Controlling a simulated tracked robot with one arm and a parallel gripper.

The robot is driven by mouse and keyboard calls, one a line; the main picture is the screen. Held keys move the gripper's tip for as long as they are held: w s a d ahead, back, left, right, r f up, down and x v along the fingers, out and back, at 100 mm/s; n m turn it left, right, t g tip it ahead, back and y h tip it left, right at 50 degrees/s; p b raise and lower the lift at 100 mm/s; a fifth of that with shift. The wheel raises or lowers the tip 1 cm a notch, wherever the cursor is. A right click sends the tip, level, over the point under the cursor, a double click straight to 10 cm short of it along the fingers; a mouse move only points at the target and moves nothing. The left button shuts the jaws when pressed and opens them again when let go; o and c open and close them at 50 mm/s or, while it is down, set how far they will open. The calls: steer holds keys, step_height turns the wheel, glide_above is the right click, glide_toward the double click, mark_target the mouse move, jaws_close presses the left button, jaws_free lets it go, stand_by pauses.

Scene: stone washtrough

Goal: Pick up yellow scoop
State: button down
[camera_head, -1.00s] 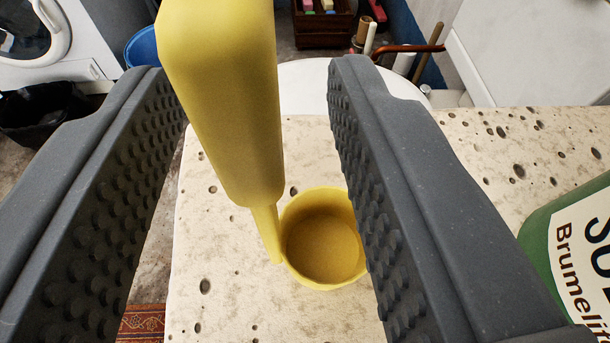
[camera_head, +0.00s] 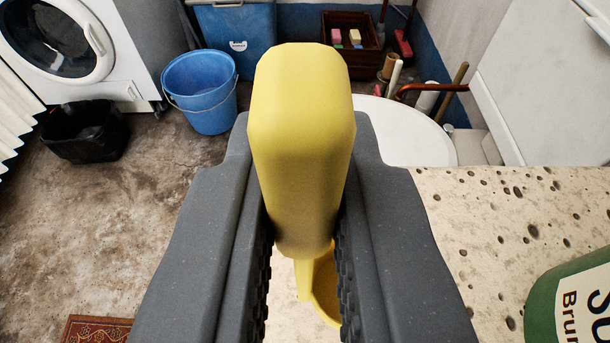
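The yellow scoop (camera_head: 302,150) has a thick upright handle that rises between the two dark grey fingers of my gripper (camera_head: 305,230). The fingers are closed in on both sides of the handle and appear to touch it. Part of the scoop's round bowl shows below the handle, between the fingers; the rest is hidden by the right finger. I cannot tell whether the bowl still touches the stone top.
The pitted stone top (camera_head: 490,225) extends right. A green labelled container (camera_head: 570,305) stands at the lower right. Beyond are a round white surface (camera_head: 405,130), a blue bucket (camera_head: 202,92), a black basket (camera_head: 85,132) and a washing machine (camera_head: 75,45). Floor is open at left.

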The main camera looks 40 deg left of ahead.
steer(key=shift+s+d+r, duration=0.1)
steer(key=shift+s+r, duration=0.1)
steer(key=shift+r, duration=0.3)
steer(key=shift+s+d+r, duration=0.1)
steer(key=shift+s+r, duration=0.05)
steer(key=shift+r, duration=0.3)
steer(key=s+d, duration=0.3)
steer(key=s, duration=0.4)
steer(key=s+d+r+p, duration=0.1)
steer(key=s+d, duration=0.2)
steer(key=s, duration=0.3)
steer(key=shift+s+d, duration=0.25)
steer(key=shift+s, duration=0.15)
steer(key=shift+r, duration=0.1)
